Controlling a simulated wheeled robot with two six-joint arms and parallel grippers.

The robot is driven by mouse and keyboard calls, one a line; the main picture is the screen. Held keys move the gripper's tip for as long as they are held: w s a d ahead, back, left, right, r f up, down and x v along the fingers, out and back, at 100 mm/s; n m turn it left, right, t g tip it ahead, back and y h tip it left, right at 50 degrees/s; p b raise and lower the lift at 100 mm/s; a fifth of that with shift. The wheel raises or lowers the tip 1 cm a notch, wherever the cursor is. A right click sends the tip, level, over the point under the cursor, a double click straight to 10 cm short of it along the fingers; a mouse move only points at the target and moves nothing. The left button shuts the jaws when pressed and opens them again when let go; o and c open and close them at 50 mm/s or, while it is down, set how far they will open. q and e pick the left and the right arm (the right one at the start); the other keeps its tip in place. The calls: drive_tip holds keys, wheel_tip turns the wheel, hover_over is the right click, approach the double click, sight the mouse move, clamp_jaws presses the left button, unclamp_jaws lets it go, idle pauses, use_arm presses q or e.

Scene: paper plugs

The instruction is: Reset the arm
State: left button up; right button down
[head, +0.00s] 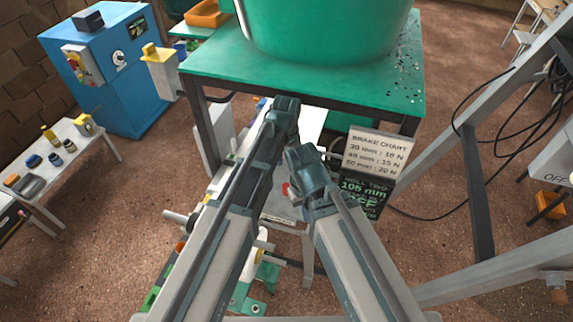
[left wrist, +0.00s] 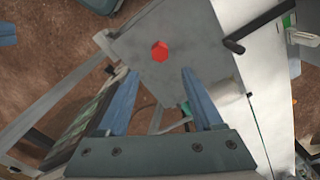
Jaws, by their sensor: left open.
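My left arm (head: 220,240) comes up from the bottom left of the head view to a joint near the green table. My left gripper (left wrist: 159,74) shows in the left wrist view with its two blue fingers wide apart and nothing between them. Beyond the fingers is a grey panel (left wrist: 195,78) with a red hexagonal spot (left wrist: 159,51). My right arm (head: 362,260) comes up from the bottom right and ends in a joint beside the left one. I cannot make out its gripper.
A green table (head: 230,68) with a large green tub (head: 325,25) stands ahead. A brake chart sign (head: 377,150) is right of the arms. A blue machine (head: 115,85) and a white bench (head: 85,150) stand left. Metal struts (head: 475,190) and black cables are at right.

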use_arm(q)
wheel_tip(320, 180, up, 2)
drive_tip(key=shift+p, duration=0.55)
use_arm(e)
wheel_tip(320, 180, up, 2)
drive_tip(key=shift+r, duration=0.1)
